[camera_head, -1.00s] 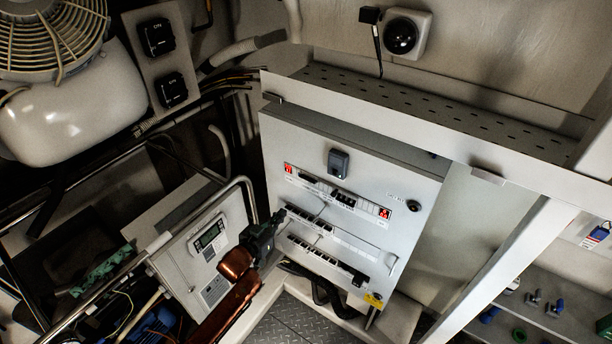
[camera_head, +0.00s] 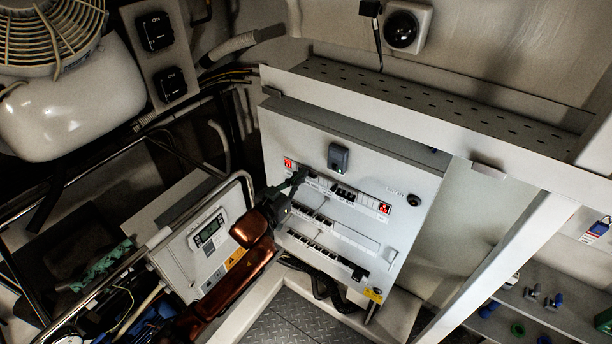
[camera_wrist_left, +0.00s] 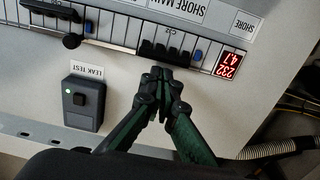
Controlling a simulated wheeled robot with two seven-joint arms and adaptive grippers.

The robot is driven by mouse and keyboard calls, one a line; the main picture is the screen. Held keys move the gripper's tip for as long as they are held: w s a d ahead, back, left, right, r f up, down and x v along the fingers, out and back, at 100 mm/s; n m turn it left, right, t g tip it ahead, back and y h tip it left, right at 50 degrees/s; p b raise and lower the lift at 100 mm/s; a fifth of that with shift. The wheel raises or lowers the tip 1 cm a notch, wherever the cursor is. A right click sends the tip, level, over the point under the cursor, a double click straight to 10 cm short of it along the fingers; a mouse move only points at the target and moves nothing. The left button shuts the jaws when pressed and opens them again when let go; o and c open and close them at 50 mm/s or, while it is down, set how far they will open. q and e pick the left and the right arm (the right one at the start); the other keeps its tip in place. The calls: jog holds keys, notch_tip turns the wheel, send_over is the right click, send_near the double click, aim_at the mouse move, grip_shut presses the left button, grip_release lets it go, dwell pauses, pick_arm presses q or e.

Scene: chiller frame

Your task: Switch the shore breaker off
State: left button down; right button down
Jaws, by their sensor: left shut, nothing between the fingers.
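The shore main breaker (camera_wrist_left: 172,52) is a black multi-pole switch in the panel's top row, by the label SHORE MAIN (camera_wrist_left: 176,8) and left of a red-lit display (camera_wrist_left: 229,65) in the left wrist view. My left gripper (camera_wrist_left: 162,74) is shut and empty, with its fingertips at the breaker's lower edge in that view. I cannot tell whether they touch it. In the head view my left gripper (camera_head: 301,174) is at the left end of the top row, beside the red display (camera_head: 289,164), and partly hides the breaker. The right gripper is not in view.
A leak test box (camera_wrist_left: 84,103) with a black button stands out from the panel close to my gripper, and also shows in the head view (camera_head: 338,157). Another black breaker (camera_head: 343,193) sits farther along the row. A metal rail frame (camera_head: 249,185) runs left of the cabinet.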

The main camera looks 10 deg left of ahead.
pick_arm(q)
jog(key=shift+w+d, duration=0.25)
jog(key=shift+w, duration=0.35)
jog(key=shift+f, duration=0.4)
jog(key=shift+s+a+f+p, duration=0.2)
jog(key=shift+s, duration=0.3)
jog(key=shift+s+a+f+p, duration=0.15)
jog(key=shift+s, duration=0.3)
jog(key=p+v, duration=0.2)
jog(key=v, duration=0.2)
dwell(0.4)
